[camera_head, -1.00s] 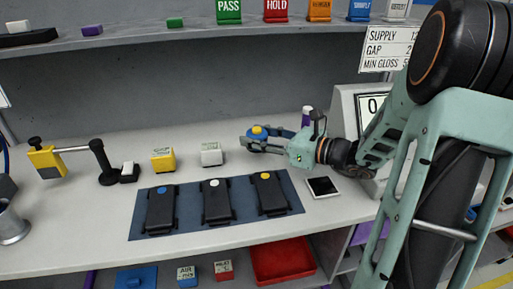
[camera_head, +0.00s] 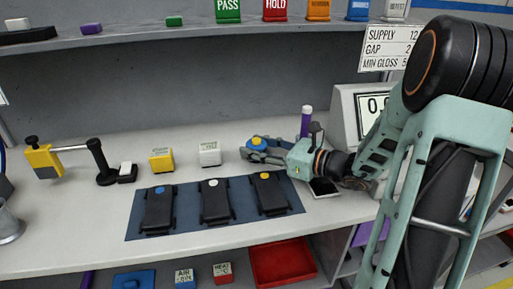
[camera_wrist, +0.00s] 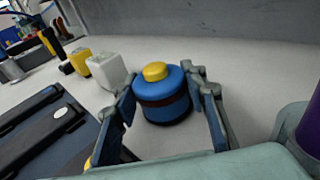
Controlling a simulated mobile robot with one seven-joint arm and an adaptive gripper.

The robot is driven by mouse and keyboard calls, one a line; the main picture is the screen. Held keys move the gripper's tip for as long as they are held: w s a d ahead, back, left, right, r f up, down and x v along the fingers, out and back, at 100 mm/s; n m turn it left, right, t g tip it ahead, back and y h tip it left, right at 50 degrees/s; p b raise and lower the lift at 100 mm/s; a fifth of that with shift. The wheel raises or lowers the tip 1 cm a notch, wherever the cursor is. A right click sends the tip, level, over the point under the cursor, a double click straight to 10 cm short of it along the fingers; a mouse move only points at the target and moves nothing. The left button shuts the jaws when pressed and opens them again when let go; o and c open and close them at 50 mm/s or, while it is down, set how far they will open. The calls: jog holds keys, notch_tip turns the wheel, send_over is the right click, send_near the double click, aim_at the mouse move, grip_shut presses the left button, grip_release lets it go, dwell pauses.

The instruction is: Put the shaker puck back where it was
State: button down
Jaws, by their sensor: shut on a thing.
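The shaker puck is a round blue piece with a dark band and a yellow knob, in the head view (camera_head: 257,141) behind the right end of the blue mat. It stands upright in the wrist view (camera_wrist: 162,100). My gripper (camera_head: 256,150) reaches in from the right. Its two fingers lie on either side of the puck in the wrist view (camera_wrist: 165,108), shut on it. The puck is at or just above the grey bench top; I cannot tell whether its base touches.
A blue mat (camera_head: 240,222) with three black devices lies in front. White (camera_head: 210,154) and yellow (camera_head: 161,160) blocks stand to the left. A purple cylinder (camera_head: 306,122) and a display unit (camera_head: 350,108) are behind and right of my gripper. A flat dark-topped pad (camera_head: 323,188) lies below my arm.

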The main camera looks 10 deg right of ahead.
aim_at(265, 148)
jog(key=c, duration=1.2)
grip_release()
jog(key=shift+s+f, duration=0.3)
jog(key=shift+f, duration=0.5)
jog(key=shift+w+r+p, duration=0.1)
jog(key=shift+r+p, duration=0.25)
jog(key=shift+r, duration=0.1)
jog(key=v, duration=0.2)
jog(key=p+v, duration=0.1)
jog(key=v, duration=0.4)
jog(key=shift+d+r, duration=0.2)
jog(key=shift+r, duration=0.2)
